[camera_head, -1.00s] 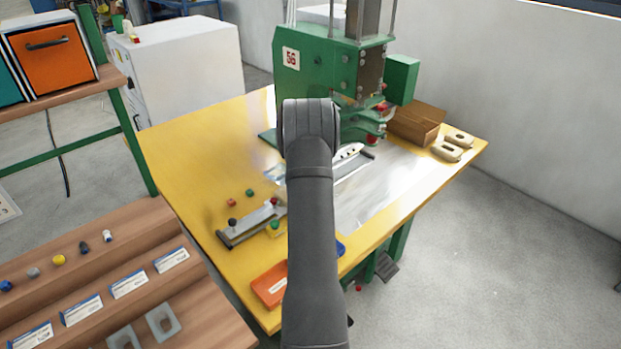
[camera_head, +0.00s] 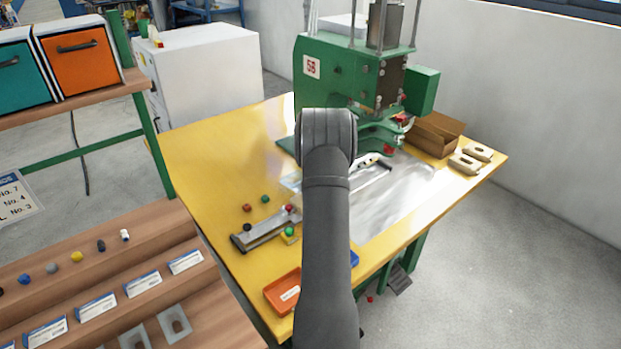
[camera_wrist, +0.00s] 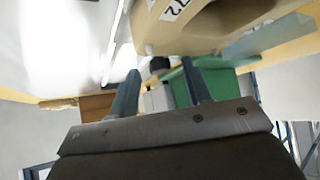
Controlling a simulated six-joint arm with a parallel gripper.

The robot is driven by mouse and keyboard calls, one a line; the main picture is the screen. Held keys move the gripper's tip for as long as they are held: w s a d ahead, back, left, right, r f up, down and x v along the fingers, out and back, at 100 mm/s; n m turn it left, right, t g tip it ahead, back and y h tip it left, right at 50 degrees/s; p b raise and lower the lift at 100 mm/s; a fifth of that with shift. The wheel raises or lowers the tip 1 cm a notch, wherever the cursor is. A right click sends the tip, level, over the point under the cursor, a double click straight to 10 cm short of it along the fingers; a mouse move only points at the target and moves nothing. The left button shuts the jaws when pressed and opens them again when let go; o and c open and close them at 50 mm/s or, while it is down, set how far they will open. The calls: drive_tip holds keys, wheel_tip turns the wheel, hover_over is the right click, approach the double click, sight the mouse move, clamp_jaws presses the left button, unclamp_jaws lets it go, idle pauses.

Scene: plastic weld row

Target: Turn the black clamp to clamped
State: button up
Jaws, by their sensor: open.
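In the head view a grey metal fixture (camera_head: 262,234) lies on the yellow table, left of my arm. A small black knob (camera_head: 247,228) is at its left end, likely the black clamp's, and a red knob (camera_head: 289,209) is at its right end. The clamp's position is too small to tell. My gripper is hidden behind my arm in the head view. In the wrist view my gripper (camera_wrist: 163,74) is open, with two dark fingers apart. A small black round thing (camera_wrist: 159,63) shows beyond the fingertips; I cannot tell whether it is the clamp.
A tan labelled part (camera_wrist: 205,28) looms close above the fingers in the wrist view. A green press (camera_head: 350,75) stands at the back of the yellow table (camera_head: 215,150). A cardboard box (camera_head: 436,134) is to its right. An orange tray (camera_head: 284,291) lies near the front edge.

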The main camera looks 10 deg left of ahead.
drive_tip(key=m+h, duration=0.2)
drive_tip(key=m, duration=0.1)
drive_tip(key=shift+w+a+g+h, duration=0.1)
drive_tip(key=shift+a+g+h, duration=0.2)
drive_tip(key=shift+a+g, duration=0.1)
drive_tip(key=s+a+r+m, duration=0.1)
drive_tip(key=s+a+r, duration=0.2)
drive_tip(key=s+r, duration=0.2)
drive_tip(key=s+a+r+m+h, duration=0.1)
drive_tip(key=s+a+r, duration=0.3)
drive_tip(key=r, duration=0.3)
drive_tip(key=shift+s+r+g, duration=0.15)
drive_tip(key=shift+s+g, duration=0.25)
drive_tip(key=shift+s, duration=0.2)
